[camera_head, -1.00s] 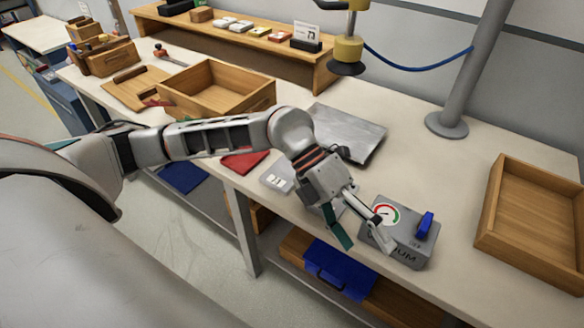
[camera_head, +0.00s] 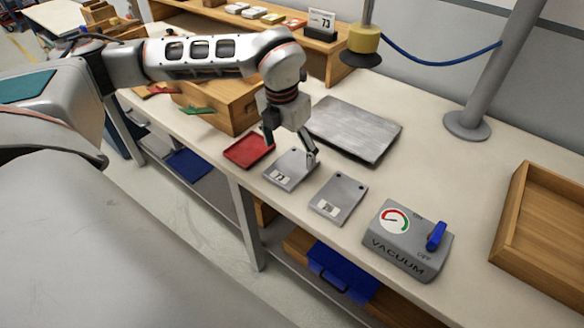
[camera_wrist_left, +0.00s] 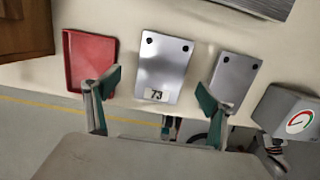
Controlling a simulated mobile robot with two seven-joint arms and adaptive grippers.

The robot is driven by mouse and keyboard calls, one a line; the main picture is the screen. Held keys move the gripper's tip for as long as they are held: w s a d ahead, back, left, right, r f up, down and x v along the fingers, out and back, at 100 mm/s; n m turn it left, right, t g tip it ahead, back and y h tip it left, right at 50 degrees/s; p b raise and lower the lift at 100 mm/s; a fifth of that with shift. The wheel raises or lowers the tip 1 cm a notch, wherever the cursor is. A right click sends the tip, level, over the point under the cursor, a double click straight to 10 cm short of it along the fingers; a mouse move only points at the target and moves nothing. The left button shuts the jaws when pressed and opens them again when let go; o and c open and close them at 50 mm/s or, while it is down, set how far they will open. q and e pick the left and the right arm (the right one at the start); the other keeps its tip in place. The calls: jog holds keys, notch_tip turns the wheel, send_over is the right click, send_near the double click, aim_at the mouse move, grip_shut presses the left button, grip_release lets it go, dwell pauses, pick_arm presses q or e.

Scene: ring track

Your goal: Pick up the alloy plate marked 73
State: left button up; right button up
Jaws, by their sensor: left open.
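The alloy plate marked 73 (camera_head: 290,173) lies flat on the bench between a red tray and a second grey plate. In the left wrist view the plate (camera_wrist_left: 165,63) shows two dark holes and a white "73" label at its near edge. My left gripper (camera_head: 290,150) is over this plate, its fingers apart. In the left wrist view the open fingers (camera_wrist_left: 158,88) stand to either side of the plate with nothing between them; whether they touch it I cannot tell.
The second plate (camera_head: 338,199) lies close on the right, its label unreadable. The red tray (camera_head: 247,150) is close on the left. A vacuum box (camera_head: 408,242) with a blue lever, a large metal sheet (camera_head: 352,130) and wooden trays (camera_head: 543,223) surround them. A "73" card (camera_head: 321,21) stands behind.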

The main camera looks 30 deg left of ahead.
aim_at(292, 166)
pick_arm(q)
jog(key=f, duration=0.4)
jog(key=shift+d+f, duration=0.15)
jog(key=shift+d, duration=0.05)
jog(key=shift+c, duration=0.4)
jog(key=shift+w, duration=0.1)
jog(key=c, duration=1.5)
jog(key=shift+c, duration=0.2)
